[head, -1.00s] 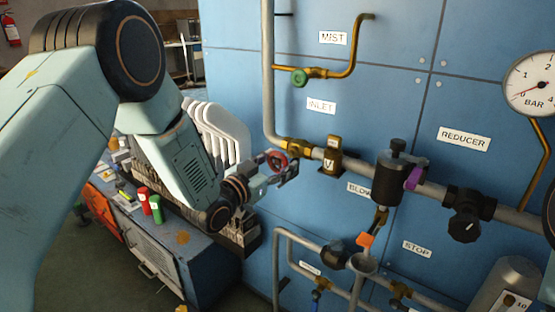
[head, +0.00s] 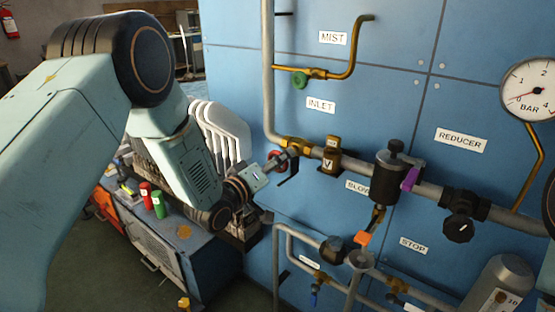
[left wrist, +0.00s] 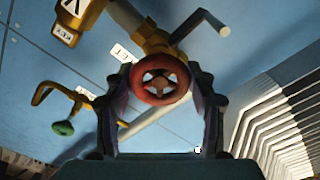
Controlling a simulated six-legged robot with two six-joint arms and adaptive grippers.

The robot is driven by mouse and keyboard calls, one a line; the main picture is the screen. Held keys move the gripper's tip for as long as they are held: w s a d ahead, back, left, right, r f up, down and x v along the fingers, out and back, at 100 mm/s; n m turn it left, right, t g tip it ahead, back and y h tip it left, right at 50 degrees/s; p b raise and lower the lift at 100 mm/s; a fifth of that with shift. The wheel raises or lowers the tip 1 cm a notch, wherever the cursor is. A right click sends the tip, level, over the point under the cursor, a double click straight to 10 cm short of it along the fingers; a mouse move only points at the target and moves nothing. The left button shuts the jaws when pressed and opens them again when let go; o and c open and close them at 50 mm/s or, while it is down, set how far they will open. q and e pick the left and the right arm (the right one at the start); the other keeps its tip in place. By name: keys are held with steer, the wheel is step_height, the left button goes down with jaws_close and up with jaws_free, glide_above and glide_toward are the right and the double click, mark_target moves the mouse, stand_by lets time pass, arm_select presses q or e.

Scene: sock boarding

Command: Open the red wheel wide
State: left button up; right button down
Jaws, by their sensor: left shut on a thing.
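The red wheel (head: 277,161) sits on the brass inlet valve (head: 295,145) on the blue wall's pipe, below the INLET label (head: 321,105). My left gripper (head: 283,163) is at the wheel, its fingers shut on it. In the left wrist view the red wheel (left wrist: 160,80) lies between the two fingers (left wrist: 160,98), its round rim and spokes facing the camera. Part of the wheel is hidden behind the fingers in the head view. My right gripper is not in view.
A brass block marked V (head: 331,155), a dark reducer (head: 388,180) with a purple lever and a pressure gauge (head: 530,90) are to the right. A green-handled valve (head: 300,81) is above. White ribbed panels (head: 222,130) and a workbench (head: 150,235) are left.

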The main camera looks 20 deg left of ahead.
arm_select(q)
steer(key=n, duration=0.4)
steer(key=shift+n+p, duration=0.4)
steer(key=n, duration=0.3)
steer(key=shift+f+n+p, duration=0.1)
steer(key=shift+n+p, duration=0.2)
steer(key=n, duration=0.4)
steer(key=shift+p, duration=0.3)
steer(key=shift+n, duration=2)
steer(key=o, duration=1.2)
steer(key=v, duration=1.2)
